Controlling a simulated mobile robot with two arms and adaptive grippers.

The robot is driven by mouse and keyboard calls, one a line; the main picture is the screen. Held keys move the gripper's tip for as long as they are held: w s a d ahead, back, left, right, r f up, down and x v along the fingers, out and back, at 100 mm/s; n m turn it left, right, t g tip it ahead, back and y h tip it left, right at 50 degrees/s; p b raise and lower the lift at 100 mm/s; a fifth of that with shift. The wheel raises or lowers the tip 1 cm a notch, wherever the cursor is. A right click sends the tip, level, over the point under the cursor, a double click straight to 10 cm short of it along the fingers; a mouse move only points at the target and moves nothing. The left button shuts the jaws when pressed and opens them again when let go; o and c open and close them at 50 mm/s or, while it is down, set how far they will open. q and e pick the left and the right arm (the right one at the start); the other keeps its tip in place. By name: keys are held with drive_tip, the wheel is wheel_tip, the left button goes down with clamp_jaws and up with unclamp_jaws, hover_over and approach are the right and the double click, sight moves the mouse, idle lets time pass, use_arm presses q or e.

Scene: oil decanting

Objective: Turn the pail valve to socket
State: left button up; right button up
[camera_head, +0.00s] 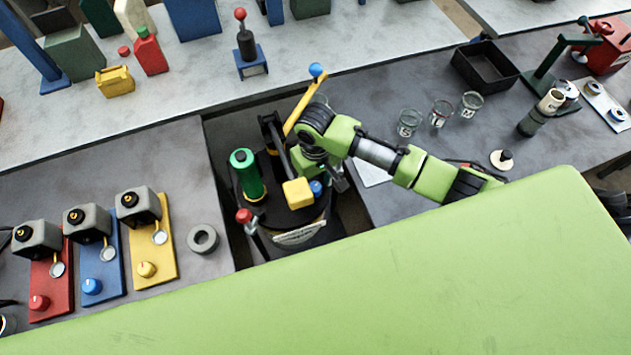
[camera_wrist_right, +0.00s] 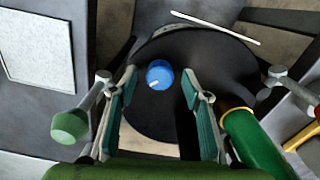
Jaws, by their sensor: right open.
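The black pail (camera_head: 262,208) stands in the gap between the worktops. Its round black top (camera_wrist_right: 205,60) fills the middle of the right wrist view. A blue knob with a pale mark (camera_wrist_right: 159,75) sits on that top and also shows in the head view (camera_head: 316,187). My right gripper (camera_head: 336,178) is over the right side of the pail. In the wrist view its two fingers are spread, one on each side of the blue knob, with nothing clamped. Contact with the knob cannot be told. Which part is the socket is unclear. My left gripper is not in view.
A green cylinder (camera_head: 245,173), a yellow block (camera_head: 298,193) and a red-capped part (camera_head: 243,215) crowd the pail. A yellow lever (camera_head: 298,105) rises behind it. Glasses (camera_head: 409,122) stand on the right worktop. A grey ring (camera_head: 203,239) lies left.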

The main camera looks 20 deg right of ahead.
drive_tip(key=shift+f, duration=0.15)
drive_tip(key=shift+c, duration=0.4)
drive_tip(key=c, duration=1)
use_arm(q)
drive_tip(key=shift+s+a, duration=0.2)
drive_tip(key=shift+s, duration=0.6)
